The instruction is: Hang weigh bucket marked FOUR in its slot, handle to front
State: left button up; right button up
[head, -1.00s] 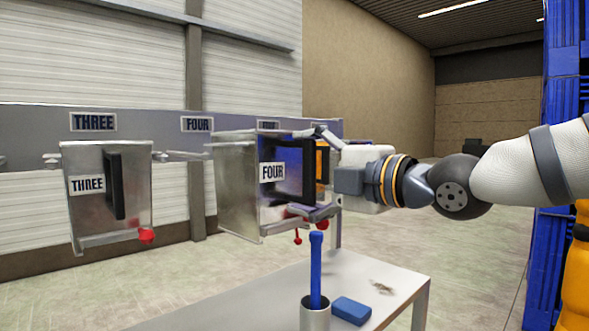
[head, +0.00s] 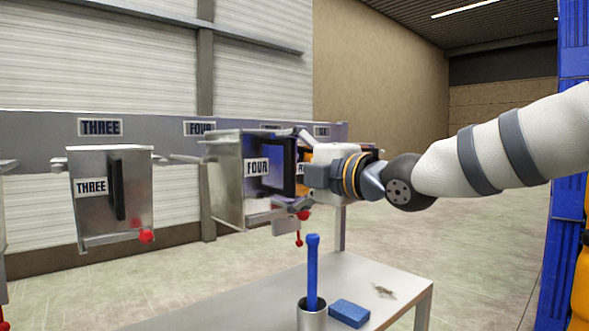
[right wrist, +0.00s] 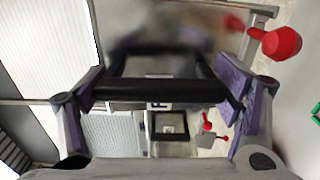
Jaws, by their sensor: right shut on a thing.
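The metal weigh bucket marked FOUR (head: 228,182) is held upright in front of the rail (head: 50,126), below and right of the rail's FOUR label (head: 199,128). Its black handle (head: 282,166) faces right, toward my right gripper (head: 300,170). My right gripper is shut on that handle; in the right wrist view the dark handle bar (right wrist: 160,92) lies across between the two fingers. Slot arms (head: 185,159) reach out from the rail just left of the bucket. Whether the bucket touches them I cannot tell. My left gripper is out of view.
Bucket THREE (head: 90,210) hangs at the left, handle forward. A table (head: 385,270) below holds a cup (head: 312,318) with a blue-handled tool (head: 313,270) and a blue block (head: 349,313). Another red-knobbed bucket is partly hidden behind FOUR.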

aim_at(273, 166)
jog(key=shift+x, duration=1.15)
jog(key=shift+b+x, duration=0.35)
jog(key=shift+x, duration=1.1)
jog(key=shift+w+a+f+b, duration=0.1)
jog(key=shift+w+a+b, duration=0.1)
jog(key=shift+w, duration=0.15)
jog(key=shift+w+a+f+b, duration=0.15)
jog(key=shift+w+b, duration=0.05)
jog(key=shift+w, duration=0.2)
jog(key=shift+b+x, duration=1.1)
jog(key=shift+x, duration=0.95)
jog(key=shift+w+a+r, duration=0.15)
jog(key=shift+a+r, duration=0.1)
jog(key=shift+a, duration=0.2)
jog(key=shift+w+a, duration=0.2)
jog(key=shift+a, duration=0.05)
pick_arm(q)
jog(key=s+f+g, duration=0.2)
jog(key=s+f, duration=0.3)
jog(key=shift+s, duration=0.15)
pick_arm(e)
jog(key=shift+w+r, duration=0.15)
jog(key=shift+w, duration=0.4)
jog(key=shift+r, duration=0.1)
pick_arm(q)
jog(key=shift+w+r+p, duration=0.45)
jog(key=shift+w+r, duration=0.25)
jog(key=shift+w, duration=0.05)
pick_arm(e)
jog(key=shift+f, duration=1.35)
